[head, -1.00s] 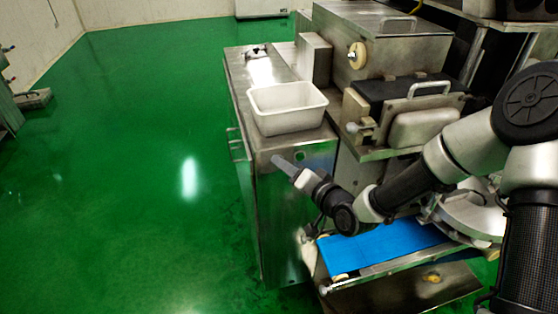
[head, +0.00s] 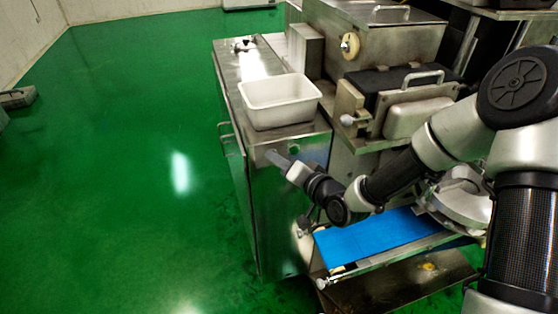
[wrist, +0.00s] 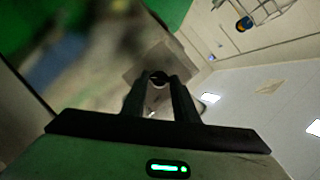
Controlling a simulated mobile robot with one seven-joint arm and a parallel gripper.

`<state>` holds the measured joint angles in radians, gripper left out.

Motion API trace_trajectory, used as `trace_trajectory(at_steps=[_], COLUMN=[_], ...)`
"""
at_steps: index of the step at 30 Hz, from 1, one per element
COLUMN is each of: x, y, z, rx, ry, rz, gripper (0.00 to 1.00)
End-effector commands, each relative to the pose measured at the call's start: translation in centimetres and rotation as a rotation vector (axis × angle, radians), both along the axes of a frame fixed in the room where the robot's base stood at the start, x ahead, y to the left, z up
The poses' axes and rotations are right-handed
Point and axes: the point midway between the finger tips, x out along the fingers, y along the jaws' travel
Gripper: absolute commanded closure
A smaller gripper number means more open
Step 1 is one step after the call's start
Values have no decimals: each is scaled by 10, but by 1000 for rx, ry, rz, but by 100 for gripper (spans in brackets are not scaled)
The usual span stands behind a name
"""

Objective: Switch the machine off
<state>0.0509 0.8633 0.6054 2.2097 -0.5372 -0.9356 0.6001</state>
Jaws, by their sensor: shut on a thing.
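The machine's steel cabinet (head: 285,220) stands in the middle of the head view, with its upper front panel facing me. My gripper (head: 273,157) is at the top left of that panel. In the wrist view my gripper (wrist: 158,84) has its two dark fingers on either side of a small dark knob (wrist: 158,76), shut on it. The knob is hidden by the fingers in the head view, and its turned position cannot be read. A small round green button or light (head: 295,150) sits on the panel just right of the fingertips.
A white tub (head: 280,118) stands on the cabinet top above the panel. A blue conveyor belt (head: 375,236) runs below my forearm at right. A steel hopper housing (head: 385,50) rises behind. Open green floor (head: 120,190) lies to the left.

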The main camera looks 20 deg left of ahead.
Motion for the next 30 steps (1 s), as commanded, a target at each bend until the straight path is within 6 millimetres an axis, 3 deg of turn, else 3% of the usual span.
trace_trajectory(at_steps=[11, 30], x=[-1, -6], y=[2, 8], z=[-1, -1], rx=[-96, -535], ry=[-83, -465], rz=[2, 1], gripper=[96, 96])
